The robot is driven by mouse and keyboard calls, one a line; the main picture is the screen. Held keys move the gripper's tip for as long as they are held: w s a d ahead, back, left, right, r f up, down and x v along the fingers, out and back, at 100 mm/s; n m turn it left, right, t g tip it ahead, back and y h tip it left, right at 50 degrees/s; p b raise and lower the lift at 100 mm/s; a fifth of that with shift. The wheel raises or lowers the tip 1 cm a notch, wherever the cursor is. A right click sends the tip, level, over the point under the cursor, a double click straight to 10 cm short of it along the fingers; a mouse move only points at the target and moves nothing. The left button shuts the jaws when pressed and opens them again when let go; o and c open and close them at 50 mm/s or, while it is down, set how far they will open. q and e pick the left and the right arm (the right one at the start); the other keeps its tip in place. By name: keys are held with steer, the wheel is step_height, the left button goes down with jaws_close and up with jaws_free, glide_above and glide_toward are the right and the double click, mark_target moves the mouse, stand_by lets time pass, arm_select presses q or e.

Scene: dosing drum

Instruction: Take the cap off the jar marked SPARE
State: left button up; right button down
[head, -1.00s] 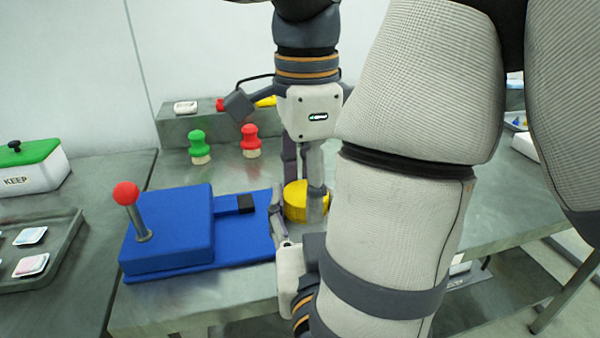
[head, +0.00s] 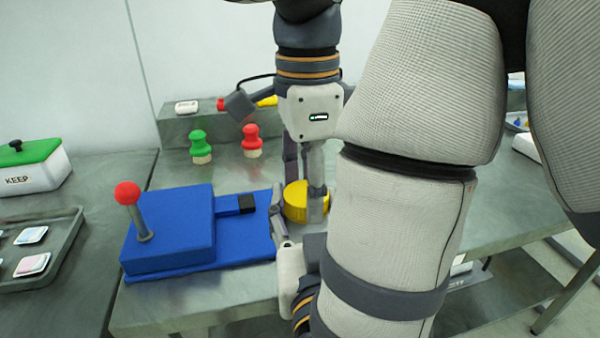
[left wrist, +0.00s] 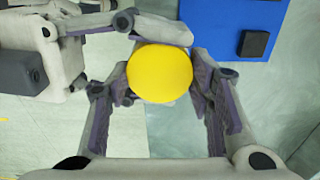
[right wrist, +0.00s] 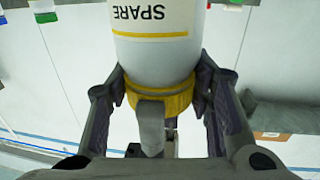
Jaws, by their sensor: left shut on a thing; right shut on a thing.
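The jar marked SPARE (right wrist: 152,45) is white with a yellow stripe and shows upside down in the right wrist view. Its ribbed yellow cap (head: 306,207) is on it; the cap's round top fills the middle of the left wrist view (left wrist: 160,73). My left gripper (left wrist: 161,85) reaches down from above and is shut on the cap, a finger on either side. My right gripper (right wrist: 163,85) comes in from the side and is shut on the jar near the cap's edge. My right arm hides the jar's body in the head view.
A blue block (head: 172,228) with a red-knobbed lever (head: 128,193) stands left of the jar. Green (head: 199,145) and red (head: 251,140) knobbed pieces stand behind. A KEEP box (head: 32,178) and a grey tray (head: 70,248) are at the far left.

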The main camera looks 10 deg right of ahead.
arm_select(q)
steer(key=shift+w+r, duration=0.15)
steer(key=shift+w, duration=0.15)
steer(key=o, duration=1.3)
steer(key=shift+s, duration=0.1)
steer(key=shift+c, duration=0.2)
step_height(320, 180, up, 4)
steer(key=shift+s+r, duration=0.1)
steer(key=shift+r, duration=0.05)
steer(key=shift+c, duration=0.2)
step_height(320, 180, up, 3)
steer(key=m, duration=0.3)
steer(key=shift+s+a+m, duration=0.1)
steer(key=shift+a+m, duration=0.05)
steer(key=shift+m, duration=0.15)
steer(key=shift+s+a+m, duration=0.1)
steer(key=shift+m, duration=0.2)
step_height(320, 180, down, 8)
steer(key=shift+r, duration=0.2)
steer(key=shift+c, duration=0.4)
